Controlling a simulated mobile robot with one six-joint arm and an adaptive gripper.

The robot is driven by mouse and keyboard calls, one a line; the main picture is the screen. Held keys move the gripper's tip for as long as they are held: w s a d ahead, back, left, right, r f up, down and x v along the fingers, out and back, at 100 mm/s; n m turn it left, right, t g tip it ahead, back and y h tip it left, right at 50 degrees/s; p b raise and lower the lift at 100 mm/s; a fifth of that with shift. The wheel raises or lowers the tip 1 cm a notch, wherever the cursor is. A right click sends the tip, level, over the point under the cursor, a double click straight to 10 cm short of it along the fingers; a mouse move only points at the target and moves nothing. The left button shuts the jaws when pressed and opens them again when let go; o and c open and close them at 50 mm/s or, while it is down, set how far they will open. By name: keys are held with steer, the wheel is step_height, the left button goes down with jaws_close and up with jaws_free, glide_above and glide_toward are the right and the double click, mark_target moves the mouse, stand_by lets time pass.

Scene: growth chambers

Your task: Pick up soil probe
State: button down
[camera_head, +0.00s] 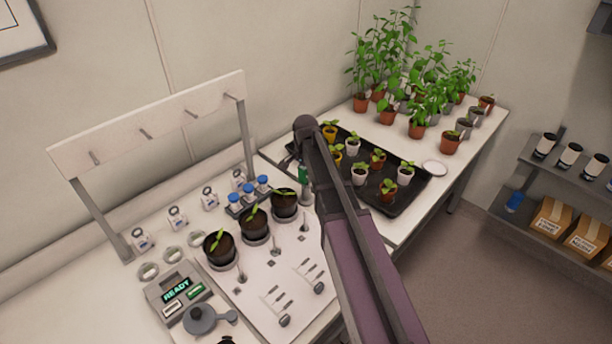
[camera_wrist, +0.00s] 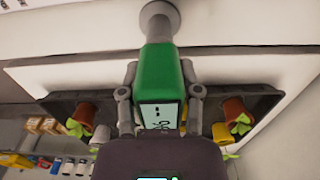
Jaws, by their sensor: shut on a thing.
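The soil probe (camera_wrist: 162,75) is a green body with a small pale display on its near face. My gripper (camera_wrist: 159,85) is shut on it, one grey finger on each side. A grey round piece (camera_wrist: 160,17) shows at the far end of the green body; I cannot tell whether it is part of the probe or a holder under it. In the head view a small part of the green probe (camera_head: 303,174) shows beside my arm, above the bench. My fingers are mostly hidden behind my arm there.
Three dark pots with seedlings (camera_head: 254,223) stand on a white board left of the probe, near blue-capped vials (camera_head: 248,193). A black tray (camera_head: 414,180) with small potted seedlings lies to the right. A rack with pegs (camera_head: 155,122) stands at the back left.

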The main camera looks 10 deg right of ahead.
steer(key=shift+r+p, duration=4.8)
steer(key=shift+r, duration=0.15)
